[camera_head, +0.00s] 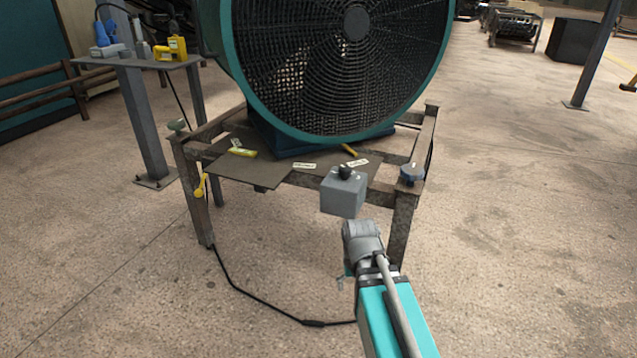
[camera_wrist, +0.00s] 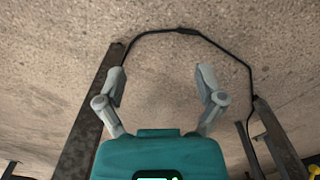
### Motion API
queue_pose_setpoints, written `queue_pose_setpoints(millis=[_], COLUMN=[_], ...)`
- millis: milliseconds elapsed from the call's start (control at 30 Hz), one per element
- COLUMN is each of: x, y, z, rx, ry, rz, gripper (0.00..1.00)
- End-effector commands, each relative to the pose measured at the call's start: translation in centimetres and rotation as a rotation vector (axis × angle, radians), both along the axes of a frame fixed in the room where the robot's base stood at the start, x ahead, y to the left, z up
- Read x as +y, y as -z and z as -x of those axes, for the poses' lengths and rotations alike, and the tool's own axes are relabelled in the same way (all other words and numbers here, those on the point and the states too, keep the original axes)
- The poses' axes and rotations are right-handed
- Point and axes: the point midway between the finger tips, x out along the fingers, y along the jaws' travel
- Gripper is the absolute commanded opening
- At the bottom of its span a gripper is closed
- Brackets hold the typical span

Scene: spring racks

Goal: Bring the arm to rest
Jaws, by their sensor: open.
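My arm (camera_head: 385,300) reaches up from the lower right of the head view, in front of the fan stand; its gripper is hard to make out there. In the wrist view my gripper (camera_wrist: 162,78) is open, with its two grey fingers wide apart. Nothing is between them; only concrete floor shows in the gap. The fingers touch nothing that I can see.
A large teal fan (camera_head: 350,60) stands on a rusty metal stand (camera_head: 403,225) close ahead. A grey box (camera_head: 343,195) with a black knob is at its front. A black cable (camera_head: 262,300) lies on the floor. Open floor (camera_head: 530,240) lies right.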

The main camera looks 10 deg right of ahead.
Motion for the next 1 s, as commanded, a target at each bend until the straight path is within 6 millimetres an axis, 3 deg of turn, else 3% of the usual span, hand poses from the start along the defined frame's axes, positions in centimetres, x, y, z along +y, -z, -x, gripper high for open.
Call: queue_pose_setpoints(millis=[467,1000], x=[0.0,0.0], y=[-8.1,-17.9], z=[2.0,1.8], rx=[0.0,0.0], ry=[-0.057,-0.055], rz=[0.0,0.0], gripper=[0.88,0.88])
